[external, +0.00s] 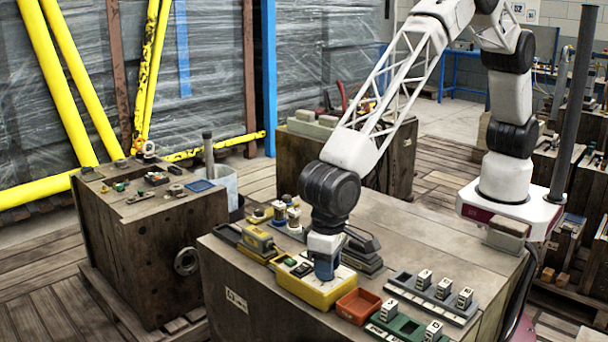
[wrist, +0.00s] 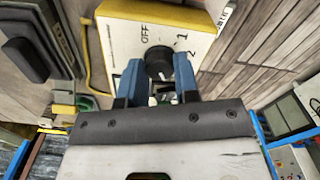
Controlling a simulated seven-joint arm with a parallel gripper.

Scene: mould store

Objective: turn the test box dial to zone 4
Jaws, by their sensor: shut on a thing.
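The test box (external: 318,294) is yellow with a pale face and sits on the wooden block. In the wrist view its face (wrist: 120,38) shows the labels OFF, 1 and 2. Its black dial (wrist: 157,54) lies between the two blue fingers of my gripper (wrist: 158,66), which is shut on it. In the external view my gripper (external: 324,268) points down onto the box face, and the dial is hidden behind it. I cannot tell which label the dial points to. No zone 4 label can be read.
An orange-red tray (external: 358,306) stands right beside the box. A green tray (external: 398,328) and a grey rack (external: 432,298) with several white labelled blocks are further right. A yellow device (external: 258,239) and a dark stepped object (external: 362,250) stand close behind. The block's back right top is fairly clear.

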